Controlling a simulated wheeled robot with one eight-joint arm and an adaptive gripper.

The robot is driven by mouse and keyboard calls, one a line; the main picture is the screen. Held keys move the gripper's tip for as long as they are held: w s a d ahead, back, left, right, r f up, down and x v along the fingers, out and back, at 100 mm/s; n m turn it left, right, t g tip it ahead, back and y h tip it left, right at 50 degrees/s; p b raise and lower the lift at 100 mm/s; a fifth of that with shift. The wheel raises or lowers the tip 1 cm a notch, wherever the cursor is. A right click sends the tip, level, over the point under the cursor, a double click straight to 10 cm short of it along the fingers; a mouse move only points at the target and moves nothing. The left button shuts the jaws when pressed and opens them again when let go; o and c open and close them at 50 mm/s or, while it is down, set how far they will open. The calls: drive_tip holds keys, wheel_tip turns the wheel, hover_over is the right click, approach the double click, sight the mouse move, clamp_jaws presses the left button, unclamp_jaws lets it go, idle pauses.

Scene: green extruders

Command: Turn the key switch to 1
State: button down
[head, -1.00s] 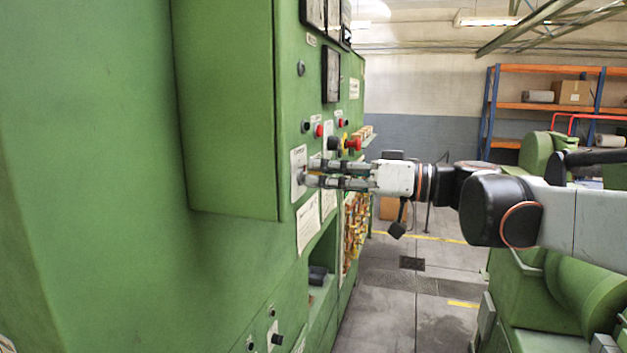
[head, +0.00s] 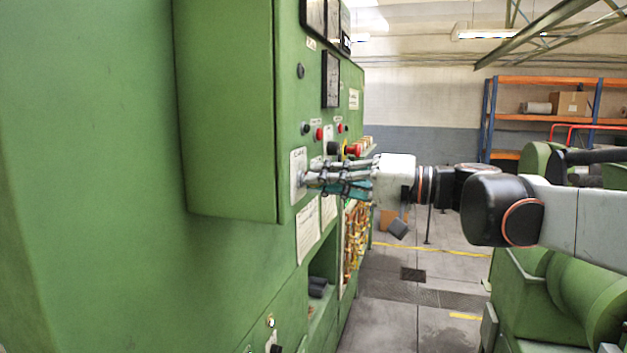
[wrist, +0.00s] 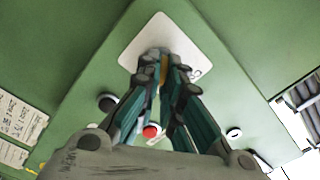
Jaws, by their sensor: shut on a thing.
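The key switch sits on a white label plate (head: 297,162) on the green cabinet's front panel. In the wrist view the plate (wrist: 146,34) appears tilted, and my fingertips meet in front of it. My gripper (head: 309,180) reaches in from the right, its fingertips at the plate. In the wrist view my gripper (wrist: 163,62) is closed around the small key switch (wrist: 164,70), of which only a yellowish-brown sliver shows between the fingers. The key's angle and the plate's marks cannot be read.
Red buttons (head: 319,133), a black knob (head: 334,148) and a red knob (head: 354,150) stick out beyond the plate. A green box (head: 230,110) juts from the cabinet at left. An open recess lies below. The floor aisle (head: 390,310) is clear.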

idle(0.4)
drive_tip(key=c, duration=1.8)
unclamp_jaws()
drive_tip(key=shift+d, duration=0.1)
drive_tip(key=shift+o, duration=0.2)
wheel_tip(320, 180, up, 9)
drive_tip(key=shift+s+f, duration=0.1)
drive_tip(key=shift+s, duration=0.05)
drive_tip(key=shift+r, duration=0.35)
drive_tip(key=shift+w+r, duration=0.2)
drive_tip(key=shift+w, duration=0.15)
drive_tip(key=shift+s, duration=0.1)
drive_tip(key=shift+s, duration=0.1)
